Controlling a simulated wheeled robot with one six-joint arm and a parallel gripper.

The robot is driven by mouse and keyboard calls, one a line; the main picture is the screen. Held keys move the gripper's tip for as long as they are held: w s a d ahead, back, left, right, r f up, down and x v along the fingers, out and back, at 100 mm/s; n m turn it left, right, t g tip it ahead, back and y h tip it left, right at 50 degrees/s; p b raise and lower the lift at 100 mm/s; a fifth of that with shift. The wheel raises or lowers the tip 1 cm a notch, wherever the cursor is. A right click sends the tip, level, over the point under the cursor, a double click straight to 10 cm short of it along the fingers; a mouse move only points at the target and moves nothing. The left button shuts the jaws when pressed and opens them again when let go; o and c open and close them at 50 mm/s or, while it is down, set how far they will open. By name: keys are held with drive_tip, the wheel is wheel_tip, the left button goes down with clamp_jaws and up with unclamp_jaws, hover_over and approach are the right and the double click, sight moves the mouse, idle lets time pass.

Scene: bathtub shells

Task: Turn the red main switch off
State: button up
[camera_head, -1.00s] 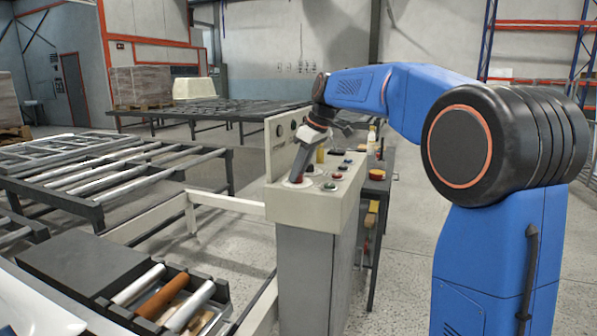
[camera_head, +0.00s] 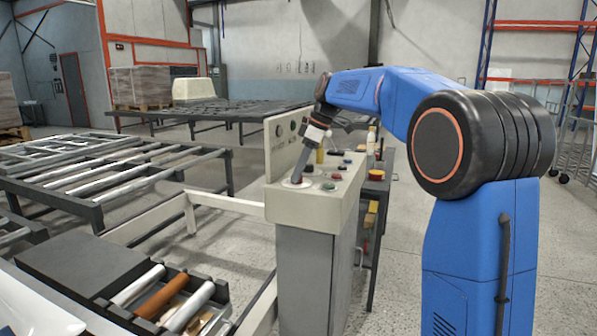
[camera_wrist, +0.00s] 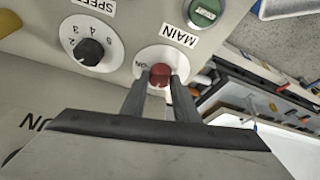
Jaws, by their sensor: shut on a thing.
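The red main switch (camera_wrist: 160,75) is a round red knob on a white disc beside the label MAIN in the wrist view. An "ON" mark shows at the left edge of the disc. My gripper (camera_wrist: 157,84) is shut on the knob, one finger on each side of it. In the head view my gripper (camera_head: 299,176) points down onto the front left corner of the control box (camera_head: 312,206), and its fingers hide most of the knob there. The knob's exact angle is hard to read.
A green button (camera_wrist: 206,10) and a black numbered speed dial (camera_wrist: 91,52) sit close to the switch. An upright panel (camera_head: 280,146) stands behind the box top. A roller frame (camera_head: 120,165) is at left, and a tool trolley (camera_head: 376,185) stands at right behind the box.

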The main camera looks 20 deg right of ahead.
drive_tip(key=o, duration=1.1)
drive_tip(key=shift+c, duration=0.2)
drive_tip(key=shift+r, duration=0.1)
drive_tip(key=v, duration=1.7)
